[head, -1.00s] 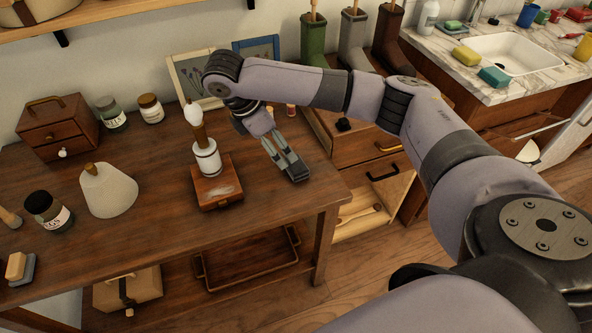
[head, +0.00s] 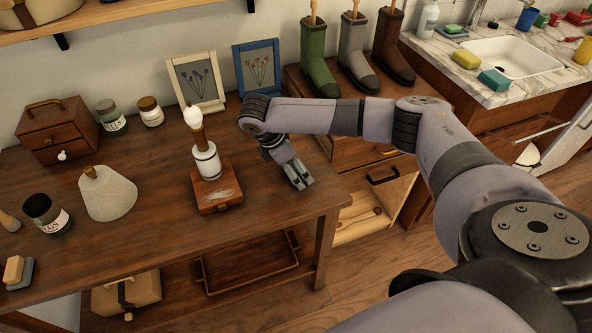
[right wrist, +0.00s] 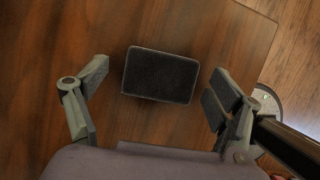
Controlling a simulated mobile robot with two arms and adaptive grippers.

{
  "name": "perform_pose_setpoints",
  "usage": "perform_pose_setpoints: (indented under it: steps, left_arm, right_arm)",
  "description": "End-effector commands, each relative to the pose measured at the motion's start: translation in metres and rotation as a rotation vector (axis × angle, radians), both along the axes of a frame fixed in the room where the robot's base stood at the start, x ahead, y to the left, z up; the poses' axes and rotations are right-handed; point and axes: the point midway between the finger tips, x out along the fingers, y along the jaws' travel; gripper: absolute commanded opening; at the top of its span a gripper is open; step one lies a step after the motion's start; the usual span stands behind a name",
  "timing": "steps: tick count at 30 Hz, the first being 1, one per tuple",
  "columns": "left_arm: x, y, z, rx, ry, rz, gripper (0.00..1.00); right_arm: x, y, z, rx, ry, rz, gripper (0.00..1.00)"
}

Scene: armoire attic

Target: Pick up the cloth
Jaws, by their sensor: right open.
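A dark, flat, rounded rectangle (right wrist: 160,75) lies on the brown wooden table in the right wrist view. It may be the folded cloth; its material is hard to tell. My right gripper (head: 301,178) is low over the table's right end in the head view. In the right wrist view its fingers are spread, one on each side of the dark rectangle, with bare wood between them and it. In the head view the dark rectangle cannot be made out, likely hidden by the gripper. My left gripper is not in view.
A lamp base with a white bulb (head: 206,160) stands left of my right gripper. A lampshade (head: 107,196) and jars are farther left. Two framed flower pictures, white (head: 197,82) and blue (head: 257,68), stand behind. The table's right edge is close.

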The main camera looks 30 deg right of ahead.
Motion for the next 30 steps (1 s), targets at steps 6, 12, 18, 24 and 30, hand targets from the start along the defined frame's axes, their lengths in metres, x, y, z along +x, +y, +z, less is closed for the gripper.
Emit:
perform_pose_setpoints:
  steps: [6, 12, 18, 24, 30]
  left_arm:
    - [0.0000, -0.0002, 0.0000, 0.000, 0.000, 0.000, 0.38]
    - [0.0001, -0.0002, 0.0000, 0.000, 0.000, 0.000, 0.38]
    - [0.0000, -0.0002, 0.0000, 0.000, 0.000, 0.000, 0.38]
    - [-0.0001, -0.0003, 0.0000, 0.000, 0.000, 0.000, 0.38]
    - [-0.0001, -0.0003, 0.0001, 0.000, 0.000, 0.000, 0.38]
  right_arm:
    - [0.0000, 0.0002, 0.0003, 0.000, 0.000, 0.000, 0.80]
    - [0.0001, 0.0004, 0.0006, 0.000, 0.000, 0.000, 0.67]
    - [0.0001, 0.0006, 0.0006, 0.000, 0.000, 0.000, 0.53]
    - [0.0001, 0.0006, 0.0006, 0.000, 0.000, 0.000, 0.40]
    - [0.0002, 0.0005, 0.0008, 0.000, 0.000, 0.000, 0.38]
